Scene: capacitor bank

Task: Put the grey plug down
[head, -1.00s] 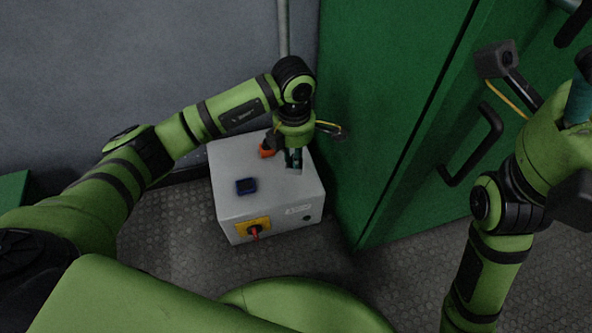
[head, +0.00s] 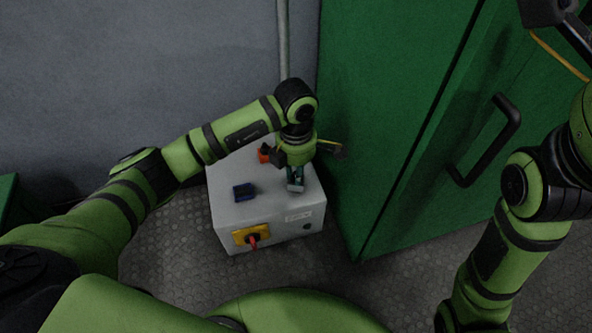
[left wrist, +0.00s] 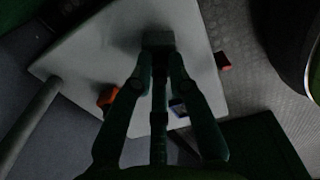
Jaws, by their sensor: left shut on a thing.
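The grey plug (head: 295,187) is between the fingertips of my left gripper (head: 296,178), over the front right part of the grey box's top (head: 226,208). In the left wrist view the plug (left wrist: 158,38) shows at the tips of the shut fingers, against the pale box top. I cannot tell whether its underside touches the box.
A dark blue block (head: 244,192) and an orange block (head: 264,153) sit on the box top. A yellow plate with a red switch (head: 252,237) is on the box front. The green cabinet (head: 372,130) with a black handle (head: 490,150) stands close on the right.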

